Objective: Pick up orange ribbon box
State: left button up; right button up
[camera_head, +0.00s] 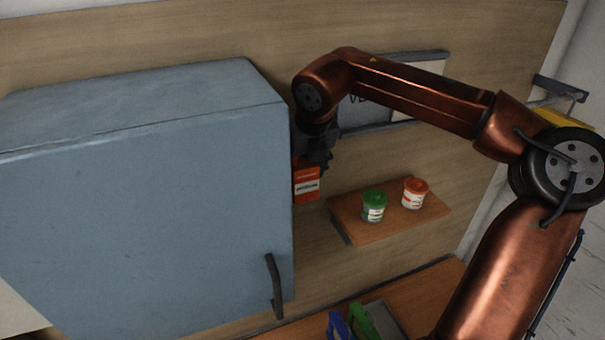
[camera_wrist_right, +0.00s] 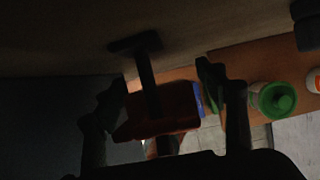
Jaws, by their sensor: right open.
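The orange ribbon box (camera_head: 306,186) with a white label is in the head view, just right of the blue cabinet's edge. My right gripper (camera_head: 317,150) is at its top, reaching down from the arm; its fingers are dark and partly hidden. In the right wrist view, the dim orange box (camera_wrist_right: 170,112) lies between the two spread fingers of the right gripper (camera_wrist_right: 163,82). The gripper is open, and I cannot tell whether a finger touches the box. My left gripper is not in view.
A blue cabinet (camera_head: 140,210) with a dark handle stands close on the left. A wooden shelf (camera_head: 385,228) holds a green-lidded tub (camera_head: 374,206) and an orange-lidded tub (camera_head: 414,193). A dark T-shaped bracket (camera_wrist_right: 136,43) reaches towards the box. Blue and green items (camera_head: 361,321) are below.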

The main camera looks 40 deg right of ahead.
jog(key=shift+f, duration=0.15)
jog(key=c, duration=1.3)
jog(key=shift+c, duration=0.2)
